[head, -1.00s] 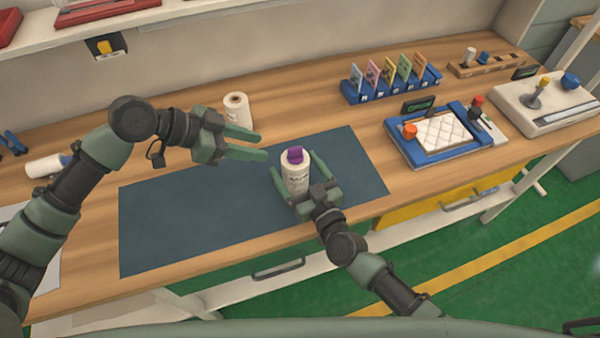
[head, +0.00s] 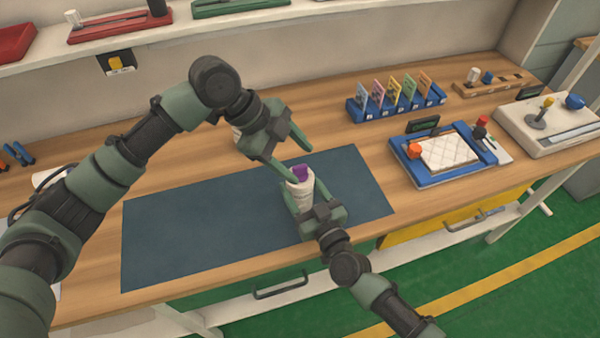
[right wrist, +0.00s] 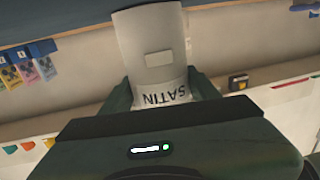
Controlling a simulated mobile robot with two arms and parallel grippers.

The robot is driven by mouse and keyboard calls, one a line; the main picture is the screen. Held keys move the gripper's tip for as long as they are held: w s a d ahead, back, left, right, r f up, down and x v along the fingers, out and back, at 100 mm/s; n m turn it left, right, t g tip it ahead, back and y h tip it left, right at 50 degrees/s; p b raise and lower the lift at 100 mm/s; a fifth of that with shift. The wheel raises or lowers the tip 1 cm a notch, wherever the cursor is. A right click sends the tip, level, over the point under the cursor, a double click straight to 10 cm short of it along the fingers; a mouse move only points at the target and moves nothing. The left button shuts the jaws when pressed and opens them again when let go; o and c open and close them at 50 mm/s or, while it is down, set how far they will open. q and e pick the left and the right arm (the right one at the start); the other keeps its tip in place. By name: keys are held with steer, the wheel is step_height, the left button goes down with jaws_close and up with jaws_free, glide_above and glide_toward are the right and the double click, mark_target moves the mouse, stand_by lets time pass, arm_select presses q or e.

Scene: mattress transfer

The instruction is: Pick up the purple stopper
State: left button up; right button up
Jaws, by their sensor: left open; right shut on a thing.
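The purple stopper (head: 300,173) sits in the top of a white bottle (head: 301,194) on the dark mat (head: 215,222). My right gripper (head: 304,206) is shut on the bottle from the front. In the right wrist view the bottle (right wrist: 152,50) is between the fingers, its "SATIN" label turned upside down; the stopper does not show there. My left gripper (head: 302,164) is open, its fingers pointing down at the stopper from above and behind. One finger overlaps the stopper's left edge in the head view; I cannot tell if it touches.
Blue card rack (head: 397,102), blue tray with a white quilted pad (head: 449,153), and a control box with a joystick (head: 549,127) stand to the right. Another white roll is mostly hidden behind my left gripper. The mat's left part is clear.

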mark_target(300, 166)
arm_select(q)
step_height(300, 166, up, 6)
steer(key=w+d+f+m+t+y, duration=0.1)
steer(key=w+d+m+y, duration=0.1)
steer(key=m+y, duration=0.6)
steer(key=shift+m+h, duration=0.5)
step_height(300, 166, down, 6)
steer(key=shift+w+r, duration=0.1)
steer(key=shift+w, duration=0.05)
steer(key=f, duration=0.2)
steer(key=a+f, duration=0.1)
steer(key=f, duration=0.1)
steer(key=shift+f, duration=0.1)
steer(key=shift+w+f, duration=0.15)
steer(key=shift+f, duration=0.35)
jaws_close()
